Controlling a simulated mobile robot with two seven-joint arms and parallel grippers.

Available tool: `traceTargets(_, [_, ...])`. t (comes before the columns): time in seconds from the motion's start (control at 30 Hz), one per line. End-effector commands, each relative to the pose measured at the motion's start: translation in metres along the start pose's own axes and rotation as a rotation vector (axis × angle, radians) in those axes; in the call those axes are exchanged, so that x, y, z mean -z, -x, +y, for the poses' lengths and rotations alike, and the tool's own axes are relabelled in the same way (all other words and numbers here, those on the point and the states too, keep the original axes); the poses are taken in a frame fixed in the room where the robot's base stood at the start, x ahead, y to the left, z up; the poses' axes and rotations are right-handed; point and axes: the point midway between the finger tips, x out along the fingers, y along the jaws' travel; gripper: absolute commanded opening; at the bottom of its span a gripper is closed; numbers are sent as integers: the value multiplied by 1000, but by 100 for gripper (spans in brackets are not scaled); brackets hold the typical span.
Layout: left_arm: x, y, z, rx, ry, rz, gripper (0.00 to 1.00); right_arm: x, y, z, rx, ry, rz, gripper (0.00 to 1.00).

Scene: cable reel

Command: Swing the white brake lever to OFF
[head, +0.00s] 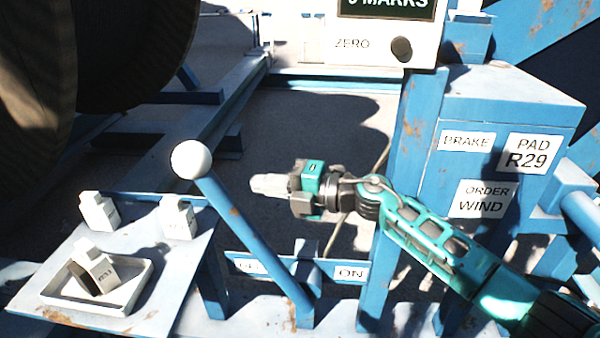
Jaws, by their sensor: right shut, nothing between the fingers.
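The brake lever is a blue bar (246,243) with a round white knob (192,159) on top. It tilts to the left from its pivot near the bottom. My right gripper (256,185) comes in from the right, shut and empty. In the picture it is to the right of the knob and bar, with a visible gap. My left gripper is not in view.
A tray (140,291) with a tilted block stands on a white shelf (60,255) at left, with two pale blocks behind it. A blue post (407,150) and a box labelled BRAKE (467,141) stand at right. A large dark reel (130,50) fills the upper left.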

Motion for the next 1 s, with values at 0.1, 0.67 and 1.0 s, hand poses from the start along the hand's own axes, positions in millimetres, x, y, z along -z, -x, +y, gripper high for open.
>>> traceTargets(0.1, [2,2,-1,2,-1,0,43,-1,25,9,1,2,-2,0])
traceTargets(0.67, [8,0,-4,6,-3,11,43,-1,60,24,-2,-1,-1,0])
traceTargets(1.0, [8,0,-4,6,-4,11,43,11,59,16,-109,-122,-46,0])
